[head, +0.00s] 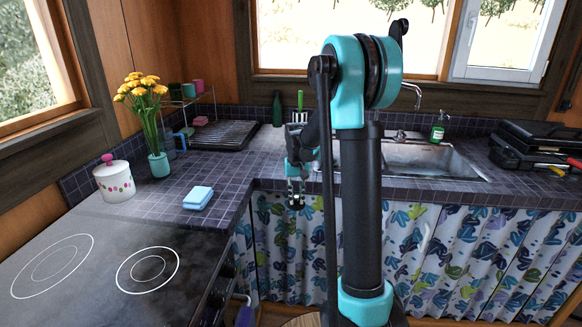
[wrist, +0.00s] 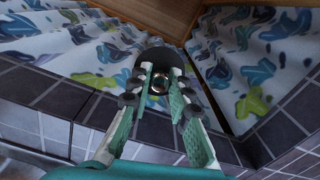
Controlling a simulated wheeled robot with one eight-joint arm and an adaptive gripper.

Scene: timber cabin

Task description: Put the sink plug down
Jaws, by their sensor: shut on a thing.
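My gripper (head: 296,184) points down near the inner corner of the tiled counter (head: 255,170), and it also shows in the wrist view (wrist: 160,80). It is shut on the sink plug (wrist: 160,55), a dark round disc with a shiny metal centre between the fingertips. In the head view the plug (head: 296,204) shows as a small dark shape at the fingertips, against the patterned curtain (head: 272,225). The plug appears held in the air at the counter's front edge; its exact height is hard to tell. My arm hides part of the sink (head: 425,158).
A blue sponge (head: 198,197), a lidded pot (head: 114,182) and a flower vase (head: 159,165) stand on the left counter. A drying rack (head: 222,134) is behind. The stove (head: 110,265) is front left. Dark trays (head: 535,145) lie at right. Bare tiles lie right of the sponge.

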